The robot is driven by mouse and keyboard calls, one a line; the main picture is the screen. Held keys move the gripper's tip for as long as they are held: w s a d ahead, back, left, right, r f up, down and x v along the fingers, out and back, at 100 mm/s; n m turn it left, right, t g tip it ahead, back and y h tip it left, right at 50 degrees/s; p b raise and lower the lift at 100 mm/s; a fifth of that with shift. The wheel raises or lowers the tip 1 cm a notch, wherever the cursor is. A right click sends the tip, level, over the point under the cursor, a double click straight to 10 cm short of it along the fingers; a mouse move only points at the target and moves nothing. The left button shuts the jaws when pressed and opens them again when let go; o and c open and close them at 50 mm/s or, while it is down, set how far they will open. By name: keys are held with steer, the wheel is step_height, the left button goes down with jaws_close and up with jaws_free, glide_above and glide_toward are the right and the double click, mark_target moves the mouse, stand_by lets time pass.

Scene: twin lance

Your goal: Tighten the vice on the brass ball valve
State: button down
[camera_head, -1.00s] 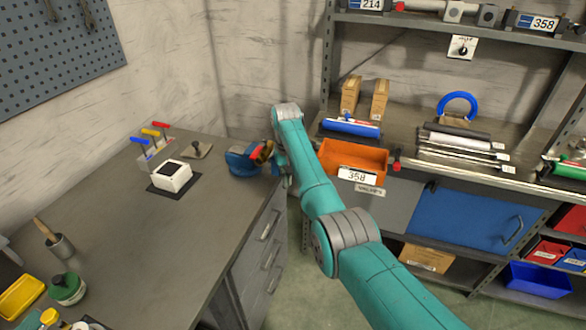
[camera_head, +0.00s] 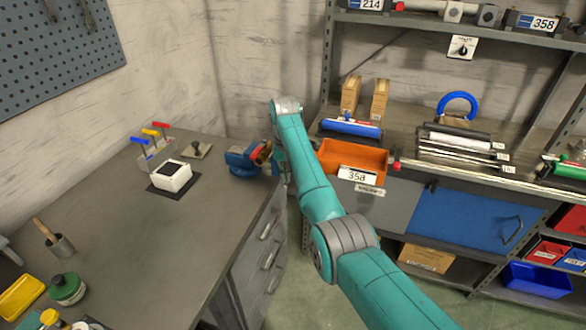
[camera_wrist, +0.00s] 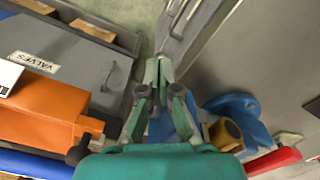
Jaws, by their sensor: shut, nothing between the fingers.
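The blue vice (camera_head: 240,160) stands at the right edge of the grey workbench, near its back corner. The brass ball valve (camera_head: 260,154) is at the vice, partly hidden; I cannot tell how tightly the jaws hold it. In the wrist view the blue vice (camera_wrist: 236,104) is right of my fingers, with the brass valve body (camera_wrist: 227,134) and its red handle (camera_wrist: 276,160) beside it. My gripper (camera_wrist: 158,72) is shut and empty, pointing down past the bench edge. A blue part (camera_wrist: 162,128) shows behind the fingers. Whether they touch the vice is unclear.
An orange bin (camera_head: 352,157) labelled 358 sits on the shelf right of my arm. A white box (camera_head: 172,177) on a dark pad and a rack of colour-handled tools (camera_head: 150,152) stand left of the vice. The bench middle is clear.

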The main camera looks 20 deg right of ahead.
step_height(320, 180, up, 8)
steer(key=shift+f, duration=0.15)
stand_by(0.8)
